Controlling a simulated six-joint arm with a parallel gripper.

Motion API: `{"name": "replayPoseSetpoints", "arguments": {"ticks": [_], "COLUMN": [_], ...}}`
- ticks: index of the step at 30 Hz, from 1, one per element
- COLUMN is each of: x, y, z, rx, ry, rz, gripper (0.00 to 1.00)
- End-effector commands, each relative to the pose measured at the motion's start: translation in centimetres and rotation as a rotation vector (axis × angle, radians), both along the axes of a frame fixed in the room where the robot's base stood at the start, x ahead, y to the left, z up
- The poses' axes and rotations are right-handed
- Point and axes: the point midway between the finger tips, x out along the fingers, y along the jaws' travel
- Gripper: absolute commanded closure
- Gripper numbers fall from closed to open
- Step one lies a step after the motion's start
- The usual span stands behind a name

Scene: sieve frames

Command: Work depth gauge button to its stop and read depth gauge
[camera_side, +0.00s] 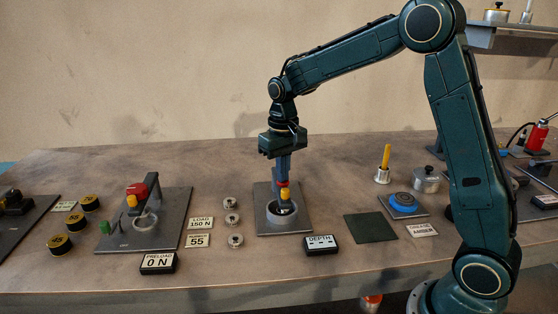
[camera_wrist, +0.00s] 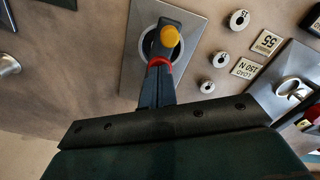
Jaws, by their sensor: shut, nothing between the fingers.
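The depth gauge (camera_side: 284,197), with red and yellow parts, stands in a metal ring on a grey plate (camera_side: 295,229). In the wrist view its round yellow button (camera_wrist: 169,36) and a red band (camera_wrist: 159,62) show over the ring. My gripper (camera_side: 283,174) points down and is shut with nothing held. Its fingertips are right at the top of the gauge; I cannot tell whether they touch it. The fingers also show in the wrist view (camera_wrist: 158,76) and hide part of the gauge. The DEPTH readout (camera_side: 321,244) in front shows only dashes.
Left of the plate are several small metal weights (camera_side: 232,218), LOAD 150 N and 55 cards, and a press (camera_side: 140,207) with a PRELOAD 0 N display. Right are a dark square pad (camera_side: 370,228), a blue dial (camera_side: 404,204), a yellow-handled tool (camera_side: 384,165) and a lidded pot (camera_side: 426,180).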

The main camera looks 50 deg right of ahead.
Motion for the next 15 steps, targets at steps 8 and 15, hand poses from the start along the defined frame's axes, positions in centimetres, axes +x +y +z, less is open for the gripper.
{"name": "replayPoseSetpoints", "arguments": {"ticks": [8, 15], "x": [-0.01, -0.02], "y": [-0.02, -0.01], "z": [-0.3, -0.95], "rx": [0.0, 0.001], "ry": [0.001, 0.002], "rz": [-0.001, -0.001], "gripper": [1.0, 1.0]}}
